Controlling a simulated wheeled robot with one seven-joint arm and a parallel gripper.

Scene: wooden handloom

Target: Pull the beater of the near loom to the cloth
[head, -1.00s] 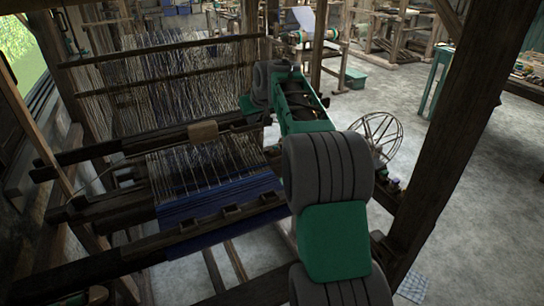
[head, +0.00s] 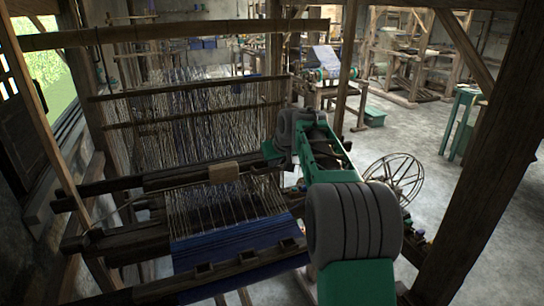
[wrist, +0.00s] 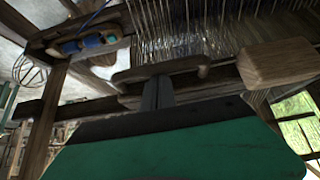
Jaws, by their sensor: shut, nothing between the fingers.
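The near loom's beater (head: 150,181) is a dark wooden beam across the warp, with a pale wooden block (head: 223,172) on it. The block also shows at the right of the wrist view (wrist: 278,62). The blue cloth (head: 225,246) lies nearer the camera, with a band of bare warp threads between it and the beater. My gripper (wrist: 158,92) is shut and empty. Its fingertips are at a rounded wooden handle bar (wrist: 160,70) left of the block; I cannot tell whether they touch.
A dark loom post (head: 480,150) stands right of my arm, and a spoked wheel (head: 396,178) is beyond it. A blue-wound shuttle-like piece (wrist: 88,43) is left in the wrist view. Open floor lies at right.

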